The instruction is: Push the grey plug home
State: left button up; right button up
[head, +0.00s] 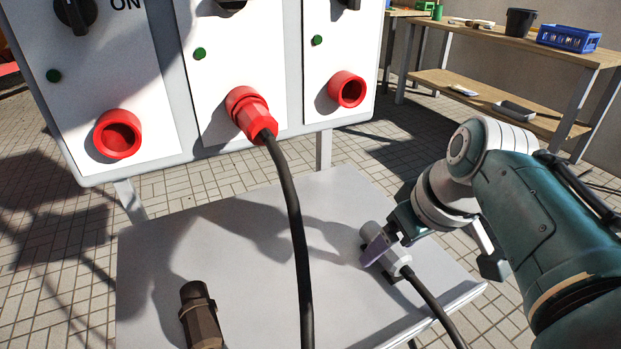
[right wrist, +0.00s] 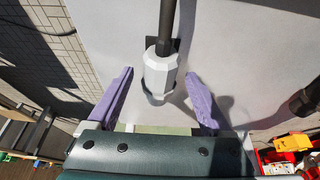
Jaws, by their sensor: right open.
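The grey plug (head: 400,259) lies on the right part of the grey shelf below the panel, and its black cable runs to the front edge. My right gripper (head: 384,256) is at the plug, with a purple finger in front of it. In the right wrist view, the grey plug (right wrist: 161,74) lies between the two purple fingers of my right gripper (right wrist: 159,76), with a gap on both sides. The gripper is open. Red sockets stand on the panel: an empty left one (head: 118,134) and an empty right one (head: 347,89). My left gripper is not in view.
A red plug (head: 250,114) with a hanging black cable fills the middle socket. A dark brown plug (head: 200,316) lies on the shelf (head: 250,225) at the left. A wooden workbench (head: 520,45) with a blue crate (head: 568,38) and black bucket (head: 520,22) stands at the back right.

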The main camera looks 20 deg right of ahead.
jog(key=shift+c, duration=0.2)
grip_shut()
dwell(0.6)
